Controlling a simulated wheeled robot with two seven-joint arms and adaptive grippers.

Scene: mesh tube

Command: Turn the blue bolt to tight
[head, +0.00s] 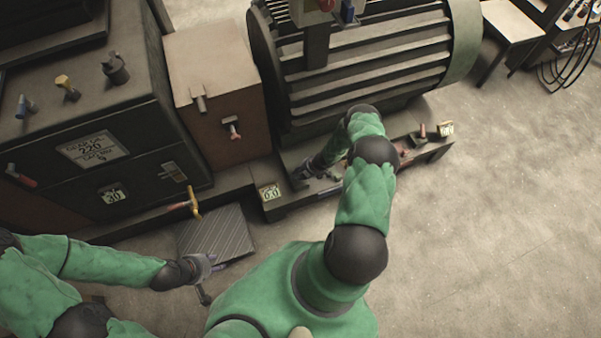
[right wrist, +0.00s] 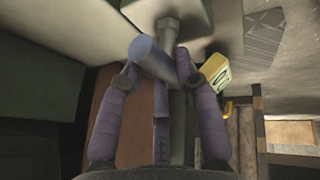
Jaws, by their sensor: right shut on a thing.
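A grey bolt shank with a wide head (right wrist: 168,32) stands just behind the handle. In the head view, my right gripper (head: 303,176) is low at the motor's foot, close to the base rail; my arm partly covers that area and the blue handle is hard to make out. My left gripper (head: 207,268) hangs over the floor near the ribbed plate, apart from the machines; its finger opening is unclear.
The finned motor (head: 370,60) stands above. The floor at right (head: 480,230) is clear.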

